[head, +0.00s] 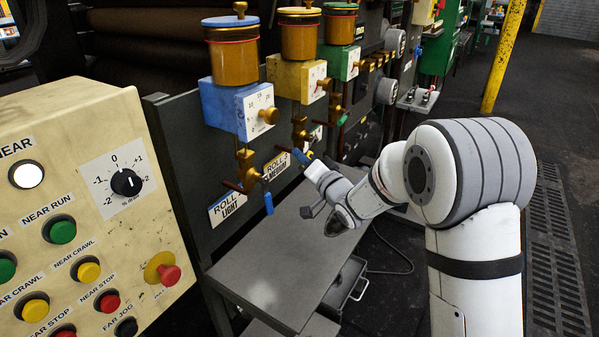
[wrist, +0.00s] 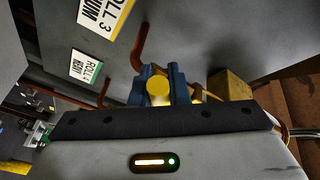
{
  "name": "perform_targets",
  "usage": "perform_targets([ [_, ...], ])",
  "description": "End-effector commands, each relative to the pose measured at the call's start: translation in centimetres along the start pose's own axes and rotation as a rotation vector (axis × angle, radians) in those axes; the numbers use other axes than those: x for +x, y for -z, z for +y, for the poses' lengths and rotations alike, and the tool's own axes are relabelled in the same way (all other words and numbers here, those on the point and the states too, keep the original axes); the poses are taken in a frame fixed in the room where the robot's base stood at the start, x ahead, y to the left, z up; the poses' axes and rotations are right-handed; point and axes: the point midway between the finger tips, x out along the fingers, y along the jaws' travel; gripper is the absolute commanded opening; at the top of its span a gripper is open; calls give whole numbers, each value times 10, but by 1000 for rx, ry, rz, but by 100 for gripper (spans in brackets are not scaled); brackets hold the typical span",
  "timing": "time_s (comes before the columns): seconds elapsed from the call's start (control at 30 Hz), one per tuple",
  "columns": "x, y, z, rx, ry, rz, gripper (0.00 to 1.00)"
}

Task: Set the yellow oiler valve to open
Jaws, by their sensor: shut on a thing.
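The yellow oiler (head: 290,78) is a yellow block with an amber jar on top, between a blue and a green oiler. Its brass valve (head: 300,132) hangs below it. My gripper (head: 307,157) is just under this valve, its blue fingers shut on the yellow valve handle. In the wrist view the round yellow handle end (wrist: 158,90) sits between the two blue fingers of my gripper (wrist: 160,84). My fingers hide most of the handle in the head view, so its exact angle is hard to tell.
The blue oiler (head: 243,108) is at left, its blue handle (head: 268,203) hanging down. The green oiler (head: 338,60) is at right. A grey table (head: 285,265) lies below. A cream control panel (head: 75,150) fills the left. A yellow post (head: 503,57) stands at right.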

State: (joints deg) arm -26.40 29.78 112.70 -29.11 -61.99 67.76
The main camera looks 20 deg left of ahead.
Motion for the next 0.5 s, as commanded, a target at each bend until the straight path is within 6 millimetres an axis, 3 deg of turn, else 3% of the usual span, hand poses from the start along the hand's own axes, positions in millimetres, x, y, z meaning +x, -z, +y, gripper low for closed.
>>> perform_targets([
  [0.03,0,-2,7,-21,8,9,0],
  [0.5,3,1,8,-130,54,31,0],
])
